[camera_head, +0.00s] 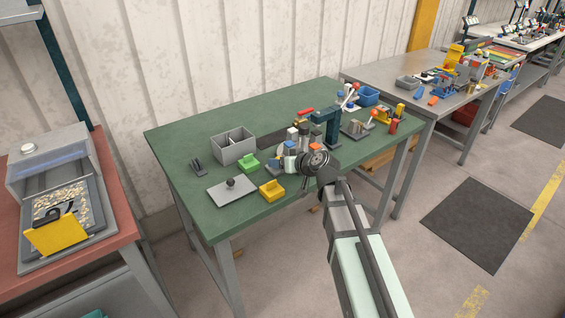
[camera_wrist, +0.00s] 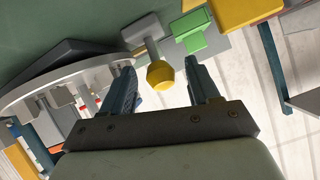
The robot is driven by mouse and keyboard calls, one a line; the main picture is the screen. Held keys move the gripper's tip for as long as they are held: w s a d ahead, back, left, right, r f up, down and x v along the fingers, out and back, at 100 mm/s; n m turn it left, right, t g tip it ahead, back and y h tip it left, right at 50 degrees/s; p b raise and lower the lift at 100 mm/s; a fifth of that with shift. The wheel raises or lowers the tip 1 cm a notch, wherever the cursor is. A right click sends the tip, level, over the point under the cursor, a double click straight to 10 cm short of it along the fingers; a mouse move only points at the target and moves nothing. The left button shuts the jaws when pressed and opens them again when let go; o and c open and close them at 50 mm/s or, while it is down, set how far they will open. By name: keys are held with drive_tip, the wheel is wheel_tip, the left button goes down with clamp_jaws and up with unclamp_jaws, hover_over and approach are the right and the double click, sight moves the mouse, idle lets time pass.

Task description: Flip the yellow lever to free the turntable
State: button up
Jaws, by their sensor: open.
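In the wrist view, the yellow ball knob (camera_wrist: 160,76) of the lever sits between the two fingers of my gripper (camera_wrist: 161,66). The fingers are open, with a gap visible on each side of the knob. The lever's grey stem (camera_wrist: 153,48) runs from the knob up to a grey pivot piece. The turntable seems to be the pale grey disc (camera_wrist: 62,82) at the left, partly hidden by the left finger. In the head view, my wrist (camera_head: 315,163) is over the front edge of the green table (camera_head: 185,140) and hides the lever and fingers.
A green block (camera_head: 248,163), a yellow block (camera_head: 271,190) and a grey plate (camera_head: 222,194) lie left of my wrist. A grey divided bin (camera_head: 233,150) stands behind them. A dark teal press-like device (camera_head: 327,122) stands just behind my wrist.

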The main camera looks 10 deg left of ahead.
drive_tip(key=v, duration=1.3)
drive_tip(key=shift+s+d+r, duration=0.15)
drive_tip(key=shift+d+r, duration=0.1)
drive_tip(key=shift+d, duration=0.05)
drive_tip(key=s+d+f+m+g+h, duration=0.25)
drive_tip(key=s+d+f, duration=0.2)
drive_tip(key=f, duration=0.65)
drive_tip(key=s+d+f+m+g+h, duration=0.1)
drive_tip(key=s+d+f+g+h, duration=0.3)
drive_tip(key=f, duration=0.8)
drive_tip(key=s+d+f+m+g+h, duration=0.2)
drive_tip(key=s+d+f, duration=0.3)
drive_tip(key=f, duration=0.6)
drive_tip(key=s+d+f+g, duration=0.3)
drive_tip(key=s+f, duration=0.7)
drive_tip(key=s, duration=0.4)
drive_tip(key=s+d+f+g, duration=0.3)
drive_tip(key=s+f, duration=0.8)
drive_tip(key=s, duration=0.3)
drive_tip(key=shift+s+d+f+m+h, duration=0.2)
drive_tip(key=shift+s+d+m+h, duration=0.1)
drive_tip(key=shift+m+h, duration=0.15)
